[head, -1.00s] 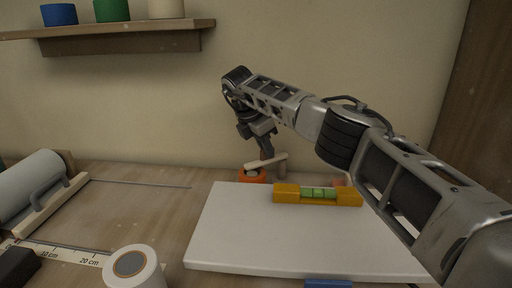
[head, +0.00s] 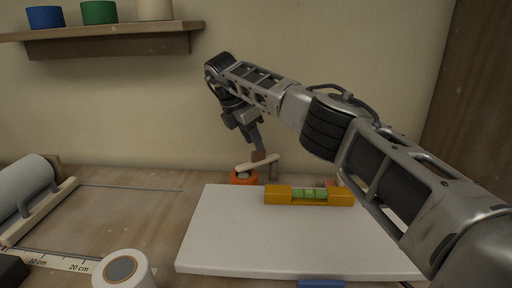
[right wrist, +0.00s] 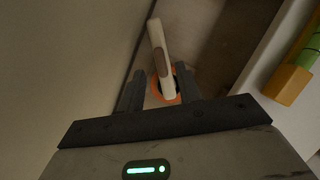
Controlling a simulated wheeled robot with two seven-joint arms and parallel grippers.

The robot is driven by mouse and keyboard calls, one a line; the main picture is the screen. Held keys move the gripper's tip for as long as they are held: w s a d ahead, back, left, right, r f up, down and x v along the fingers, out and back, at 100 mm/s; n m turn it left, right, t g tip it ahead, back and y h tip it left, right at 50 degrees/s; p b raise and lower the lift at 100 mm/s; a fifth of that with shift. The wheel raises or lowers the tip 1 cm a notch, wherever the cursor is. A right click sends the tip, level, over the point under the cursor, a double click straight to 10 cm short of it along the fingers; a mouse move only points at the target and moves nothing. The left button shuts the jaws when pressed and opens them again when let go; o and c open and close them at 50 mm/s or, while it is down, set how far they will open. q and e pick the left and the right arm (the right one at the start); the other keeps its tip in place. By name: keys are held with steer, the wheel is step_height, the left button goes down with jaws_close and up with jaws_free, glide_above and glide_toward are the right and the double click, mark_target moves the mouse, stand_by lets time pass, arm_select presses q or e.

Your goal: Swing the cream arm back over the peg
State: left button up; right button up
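The cream arm (head: 245,166) is a short bar with a brown patch, set on a greyish-brown post at its right end. Its left end reaches over an orange ring (head: 236,181) behind the white board. The cream arm (right wrist: 157,38) and the orange ring (right wrist: 155,92) also show in the right wrist view. My right gripper (head: 258,148) points down just above the cream arm. In the right wrist view its two fingers (right wrist: 159,92) are apart, with the bar's near end between them. I cannot make out a separate peg for certain. My left gripper is out of view.
A white board (head: 250,235) carries a yellow level (head: 282,195), close right of the cream arm. A white roll (head: 125,270) stands at the front left. A grey roller tool (head: 22,190) lies left. A shelf (head: 110,32) with several pots hangs above.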

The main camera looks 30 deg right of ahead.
steer(key=v, duration=0.8)
steer(key=shift+r+p, duration=0.25)
steer(key=shift+p, duration=0.1)
steer(key=shift+r, duration=0.1)
